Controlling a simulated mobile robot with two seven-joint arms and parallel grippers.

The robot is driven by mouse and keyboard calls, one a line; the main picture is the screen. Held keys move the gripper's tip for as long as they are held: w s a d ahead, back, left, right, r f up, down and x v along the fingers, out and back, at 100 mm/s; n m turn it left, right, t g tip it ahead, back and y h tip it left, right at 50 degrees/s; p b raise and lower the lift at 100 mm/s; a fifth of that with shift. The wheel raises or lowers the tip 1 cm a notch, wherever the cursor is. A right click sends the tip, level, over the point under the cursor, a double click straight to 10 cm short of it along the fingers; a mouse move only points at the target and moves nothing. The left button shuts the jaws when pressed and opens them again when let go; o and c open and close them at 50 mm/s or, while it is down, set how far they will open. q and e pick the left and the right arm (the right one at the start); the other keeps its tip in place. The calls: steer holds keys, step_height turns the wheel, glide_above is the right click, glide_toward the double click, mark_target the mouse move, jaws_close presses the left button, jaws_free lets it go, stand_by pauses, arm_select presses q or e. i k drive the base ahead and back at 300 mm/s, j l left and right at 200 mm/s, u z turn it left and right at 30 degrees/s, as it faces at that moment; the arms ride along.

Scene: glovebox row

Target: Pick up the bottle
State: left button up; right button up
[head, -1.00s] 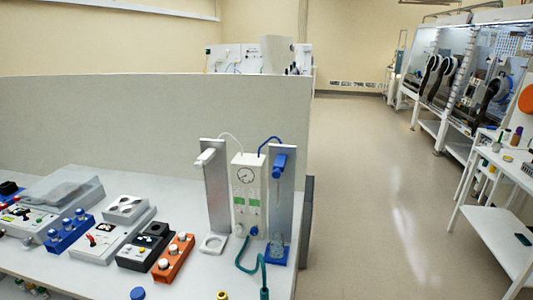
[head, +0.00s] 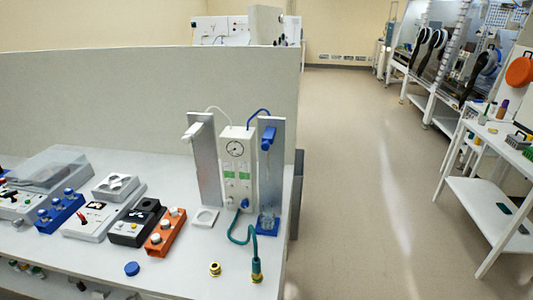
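I cannot tell which thing is the task's bottle. A clear glass vessel (head: 267,221) stands upright on a small blue base below a blue nozzle (head: 268,138), at the right end of the bench. On the white cart at right, a small dark purplish-brown bottle (head: 502,110) stands upright, with a small green-topped bottle (head: 484,114) to its left. These are small and hard to make out. Neither of my grippers shows in the head view, and nothing is seen held.
The white bench (head: 120,257) carries a gauge panel (head: 237,167), an orange box (head: 166,232), a blue box (head: 60,212) and a loose blue cap (head: 132,269). A grey partition (head: 140,100) stands behind. Open floor (head: 360,180) lies between bench and cart (head: 488,213).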

mark_target(268, 217)
steer(key=u, duration=0.4)
steer(key=l+u, duration=0.1)
steer(key=u, duration=1.1)
steer(key=l+u, duration=0.1)
steer(key=u, duration=0.3)
steer(key=k+l+u, duration=0.1)
steer(key=k+l, duration=0.55)
steer(key=l, duration=0.55)
steer(key=i, duration=0.2)
